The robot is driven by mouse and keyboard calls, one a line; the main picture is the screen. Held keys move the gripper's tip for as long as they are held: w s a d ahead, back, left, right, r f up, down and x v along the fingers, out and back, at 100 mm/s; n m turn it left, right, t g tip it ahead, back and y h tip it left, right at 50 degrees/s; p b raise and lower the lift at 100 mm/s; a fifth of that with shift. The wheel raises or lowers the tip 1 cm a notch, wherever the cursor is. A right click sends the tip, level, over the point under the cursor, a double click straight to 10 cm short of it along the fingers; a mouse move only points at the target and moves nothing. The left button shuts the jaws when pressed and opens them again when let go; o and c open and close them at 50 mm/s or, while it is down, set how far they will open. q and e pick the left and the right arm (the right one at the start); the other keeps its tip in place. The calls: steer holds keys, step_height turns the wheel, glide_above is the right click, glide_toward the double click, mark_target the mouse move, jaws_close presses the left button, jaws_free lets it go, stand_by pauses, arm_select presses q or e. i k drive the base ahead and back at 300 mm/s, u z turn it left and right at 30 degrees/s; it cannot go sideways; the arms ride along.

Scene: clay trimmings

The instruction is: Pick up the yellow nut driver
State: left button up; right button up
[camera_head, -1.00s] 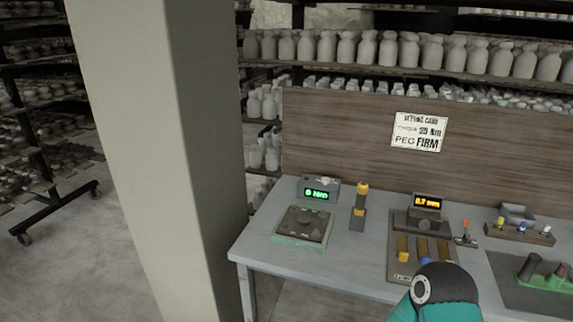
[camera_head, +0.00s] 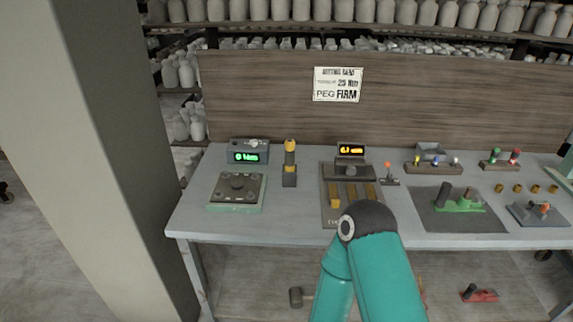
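Two yellow-topped things could be the yellow nut driver, and I cannot tell which it is. One is a small yellow-topped piece (camera_head: 419,158) in a dark rack (camera_head: 433,169) at the back right of the bench, beside blue and white ones. The other is a larger yellow and black tool (camera_head: 290,150) standing upright in a dark block, left of middle. Both stand apart from my arm. Neither gripper is in view; only a teal arm link of mine shows at the bottom middle.
The grey bench (camera_head: 215,161) holds a fixture plate (camera_head: 238,189) with a green display at left, and a dark board (camera_head: 336,215) with yellow bars in the middle. A dark mat (camera_head: 436,222) with a green part lies right. A wooden back panel (camera_head: 260,95) closes the rear.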

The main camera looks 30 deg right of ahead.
mark_target(289, 144)
steer(key=z, duration=0.05)
steer(key=k, duration=1)
steer(key=u, duration=0.25)
steer(key=i, duration=1.6)
steer(key=z, duration=1.3)
